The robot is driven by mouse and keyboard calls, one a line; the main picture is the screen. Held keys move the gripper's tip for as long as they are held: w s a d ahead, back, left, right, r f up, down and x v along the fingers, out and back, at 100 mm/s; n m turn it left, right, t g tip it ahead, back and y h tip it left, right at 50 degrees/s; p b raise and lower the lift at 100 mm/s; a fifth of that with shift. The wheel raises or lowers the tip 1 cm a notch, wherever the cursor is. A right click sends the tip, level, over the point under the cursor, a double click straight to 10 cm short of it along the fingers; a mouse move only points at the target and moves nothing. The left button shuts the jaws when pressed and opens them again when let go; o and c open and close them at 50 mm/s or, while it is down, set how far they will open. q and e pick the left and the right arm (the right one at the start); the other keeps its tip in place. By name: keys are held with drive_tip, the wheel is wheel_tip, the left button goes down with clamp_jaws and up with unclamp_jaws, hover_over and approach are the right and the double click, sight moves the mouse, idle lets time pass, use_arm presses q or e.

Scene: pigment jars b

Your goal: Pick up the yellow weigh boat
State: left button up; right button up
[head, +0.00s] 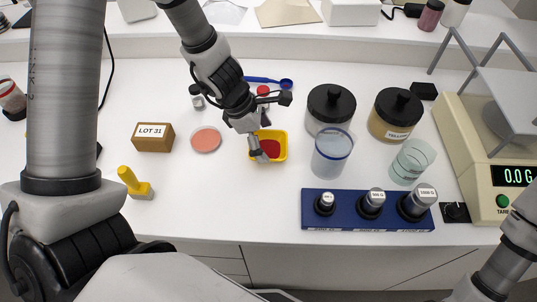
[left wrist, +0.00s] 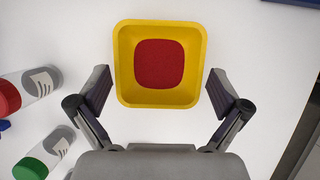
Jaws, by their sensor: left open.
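The yellow weigh boat (head: 284,146) stands on the white bench in the middle of the head view, with red powder in it. In the left wrist view the boat (left wrist: 124,60) is upright, top centre, seen from above. My left gripper (head: 268,128) is over the boat and partly hides it in the head view. In the left wrist view the gripper (left wrist: 160,88) is open, one finger on each side of the boat. Gaps show between the fingers and its walls, and nothing is held. My right gripper is out of view.
A clear beaker (head: 331,158), black-lidded jars (head: 330,106) and a blue weight block (head: 315,222) stand right of the boat. A pink disc (head: 206,139) and a LOT 31 box (head: 153,137) are left. The bench in front is clear.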

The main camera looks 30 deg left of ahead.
use_arm(q)
drive_tip(key=shift+d+f, duration=0.25)
drive_tip(key=shift+f, duration=0.45)
drive_tip(key=shift+w, duration=0.25)
drive_tip(key=shift+a, duration=0.1)
drive_tip(key=c, duration=0.6)
drive_tip(key=shift+s+r, duration=0.1)
drive_tip(key=shift+s, duration=0.05)
drive_tip(key=shift+c, duration=0.2)
